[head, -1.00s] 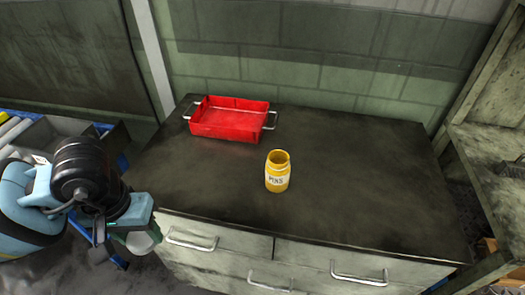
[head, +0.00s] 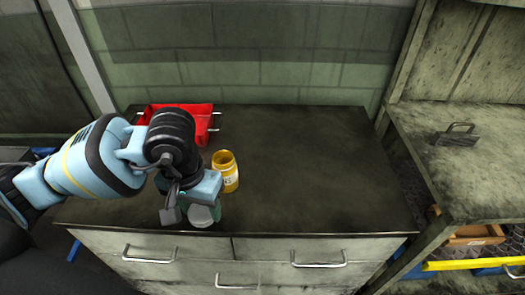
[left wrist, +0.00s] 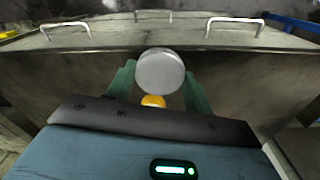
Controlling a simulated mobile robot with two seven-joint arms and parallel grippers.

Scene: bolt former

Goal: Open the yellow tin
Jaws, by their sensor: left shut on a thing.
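The yellow tin (head: 226,174) stands upright on the dark worktop, with a dark-printed label on its side. Its top looks like an open rim with a darker inside, and I see no lid on it. My left gripper (head: 204,207) is just in front and to the left of the tin, by the worktop's front edge, apart from the tin as far as I can tell. Its green fingers are shut on a pale grey round thing (left wrist: 160,71). A small yellow piece (left wrist: 153,101) shows below that disc; I cannot tell whether they are joined. My right gripper is out of view.
A red tray (head: 203,113) stands at the back left of the worktop (head: 310,165), partly hidden by my left arm. The worktop right of the tin is clear. A bench (head: 480,180) at the right carries a metal object (head: 457,139). Drawers with handles are below the worktop.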

